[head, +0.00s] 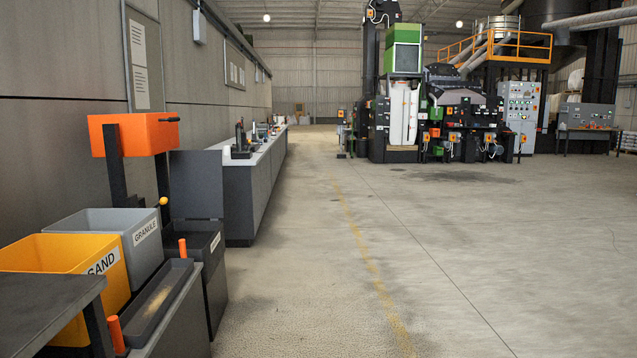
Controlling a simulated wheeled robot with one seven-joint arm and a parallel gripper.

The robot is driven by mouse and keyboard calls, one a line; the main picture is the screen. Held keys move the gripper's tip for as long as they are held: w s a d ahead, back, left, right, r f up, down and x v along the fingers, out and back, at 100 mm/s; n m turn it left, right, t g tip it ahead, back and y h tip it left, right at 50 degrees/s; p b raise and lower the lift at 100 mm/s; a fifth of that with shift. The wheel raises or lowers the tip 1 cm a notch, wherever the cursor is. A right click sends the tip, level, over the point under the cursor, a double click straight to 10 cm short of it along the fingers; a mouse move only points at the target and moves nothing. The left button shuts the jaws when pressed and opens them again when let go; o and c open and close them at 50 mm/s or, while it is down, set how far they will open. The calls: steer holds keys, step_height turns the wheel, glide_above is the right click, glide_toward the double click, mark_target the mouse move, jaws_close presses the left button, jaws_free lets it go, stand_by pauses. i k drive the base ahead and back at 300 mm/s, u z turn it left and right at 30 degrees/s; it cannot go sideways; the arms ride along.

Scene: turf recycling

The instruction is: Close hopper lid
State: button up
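A dark grey flat panel (197,178), which looks like an open lid, stands upright at the left in the head view. It rises from the back of a dark bin (216,285) that looks like the hopper. The bin has a white label on its upper part, too small to read. Its inside is mostly hidden. An orange box (130,140) on dark posts stands to the left of the panel. A rod with a yellow knob (163,201) is in front of it. My gripper is not in view.
A yellow SAND bin (40,252), a grey GRANULE bin (150,251) and a narrow dark tray (150,305) between two orange handles crowd the left. A dark tabletop (45,285) fills the lower left. A long counter (240,195) follows the wall. The floor (400,240) to the right is clear.

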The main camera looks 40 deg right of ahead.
mark_target(196, 177)
steer(key=z, duration=1.05)
steer(key=i, duration=7.2)
steer(key=u, duration=4.15)
steer(key=k, duration=0.55)
steer(key=u, duration=0.6)
